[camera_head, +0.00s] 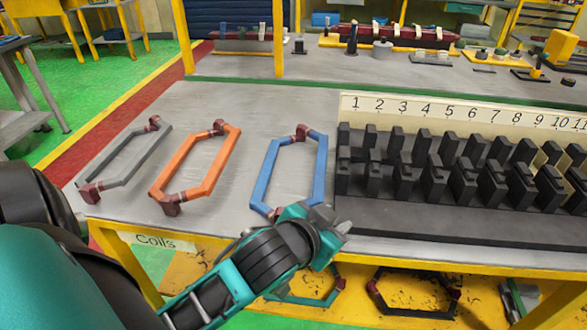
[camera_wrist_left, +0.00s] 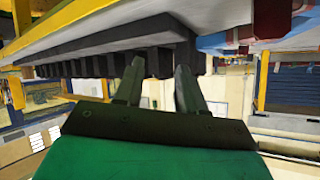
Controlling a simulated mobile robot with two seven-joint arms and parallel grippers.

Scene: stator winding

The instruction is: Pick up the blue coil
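The blue coil (camera_head: 266,177), a six-sided loop with dark red wrapped ends, lies flat on the grey table, left of the slotted black stator block (camera_head: 420,200). My left gripper (camera_head: 332,220) is at the coil's near right end, close to the block's left front corner; in this view it hides part of the near end. I cannot tell whether it touches the coil. In the left wrist view, the two fingers (camera_wrist_left: 158,80) stand apart with nothing between them, and the block's dark teeth show behind them. My right gripper is in neither view.
An orange coil (camera_head: 192,160) and a grey coil (camera_head: 124,158) lie left of the blue one. A numbered strip (camera_head: 450,110) stands behind the block. More coils, including a black one (camera_head: 414,294), are on the yellow shelf below. The table's front edge is under my left arm.

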